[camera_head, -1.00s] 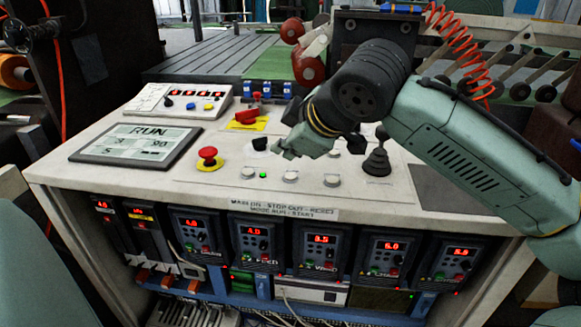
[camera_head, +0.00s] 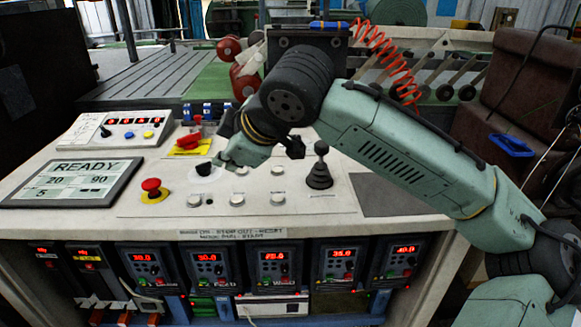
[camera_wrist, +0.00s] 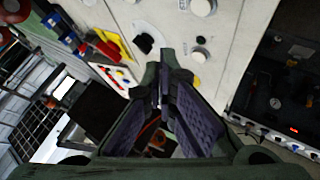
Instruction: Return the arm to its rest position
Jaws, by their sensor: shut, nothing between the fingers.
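My arm reaches in from the right over the control console (camera_head: 330,200) in the head view, bent at its dark joint. My gripper (camera_head: 222,162) is low over the panel, beside the black selector knob (camera_head: 203,169) and above the row of pale push buttons. I cannot tell whether it touches the panel. In the wrist view, the fingers of my gripper (camera_wrist: 162,78) meet at their tips, with nothing between them. The black knob (camera_wrist: 145,42) lies just past the fingertips there. The rest position is not marked in either view.
A red mushroom button (camera_head: 151,186) stands left of my gripper, and a black joystick (camera_head: 320,168) to its right. A screen (camera_head: 85,168) reads READY. A red switch (camera_head: 189,141) on a yellow plate is behind. A coiled red hose (camera_head: 385,60) hangs behind my arm.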

